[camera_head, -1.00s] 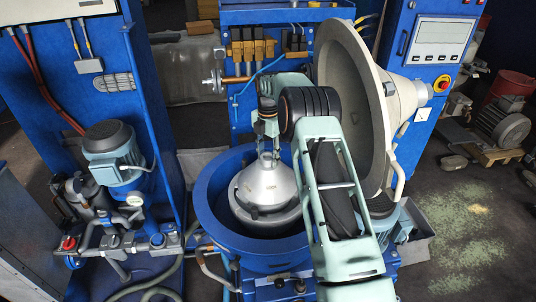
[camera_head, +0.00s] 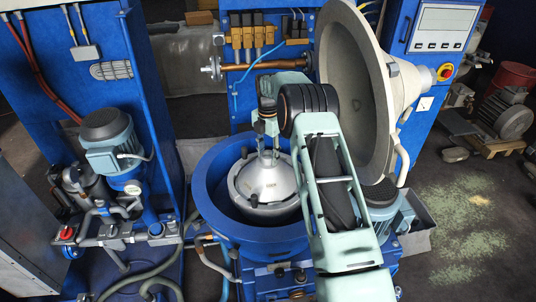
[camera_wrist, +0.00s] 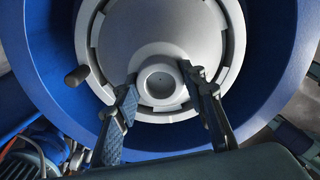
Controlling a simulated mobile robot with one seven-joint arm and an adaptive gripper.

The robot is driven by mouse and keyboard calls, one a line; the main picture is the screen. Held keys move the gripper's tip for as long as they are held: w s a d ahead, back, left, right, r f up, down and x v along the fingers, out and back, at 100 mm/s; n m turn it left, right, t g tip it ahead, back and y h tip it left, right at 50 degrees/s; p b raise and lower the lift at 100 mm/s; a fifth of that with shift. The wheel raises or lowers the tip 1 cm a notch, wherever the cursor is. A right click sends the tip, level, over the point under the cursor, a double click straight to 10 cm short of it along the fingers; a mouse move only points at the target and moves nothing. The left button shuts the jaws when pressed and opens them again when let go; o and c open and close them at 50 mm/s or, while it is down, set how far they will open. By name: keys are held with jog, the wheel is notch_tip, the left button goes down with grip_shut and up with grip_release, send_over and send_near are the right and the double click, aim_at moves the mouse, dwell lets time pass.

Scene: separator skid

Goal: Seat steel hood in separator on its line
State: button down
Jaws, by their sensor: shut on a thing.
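The steel hood (camera_head: 264,181) is a silver cone inside the blue separator housing (camera_head: 212,200), within a grey notched ring (camera_head: 243,207). In the wrist view the hood (camera_wrist: 157,32) looks roughly centred in the ring (camera_wrist: 236,45), which shows several notches. I cannot tell whether the hood rests fully on its seat or whether its line mark meets another. A small dark mark shows on the hood's front. My gripper (camera_head: 268,148) points down from above, its fingers shut on the hood's top neck; it also shows in the wrist view (camera_wrist: 160,80). My arm covers the housing's right side.
A large open cone-shaped cover (camera_head: 345,85) leans up at the right, close beside my arm. A dark knob (camera_wrist: 77,75) sticks out beside the ring. A motor and pump (camera_head: 108,140) stand left. Valves and copper pipe (camera_head: 262,66) are behind.

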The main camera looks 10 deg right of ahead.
jog(key=shift+f, duration=0.15)
dwell(0.4)
jog(key=c, duration=1.2)
grip_release()
jog(key=shift+o, duration=0.2)
jog(key=shift+s+f, duration=0.1)
jog(key=shift+f, duration=0.05)
notch_tip(320, 180, up, 12)
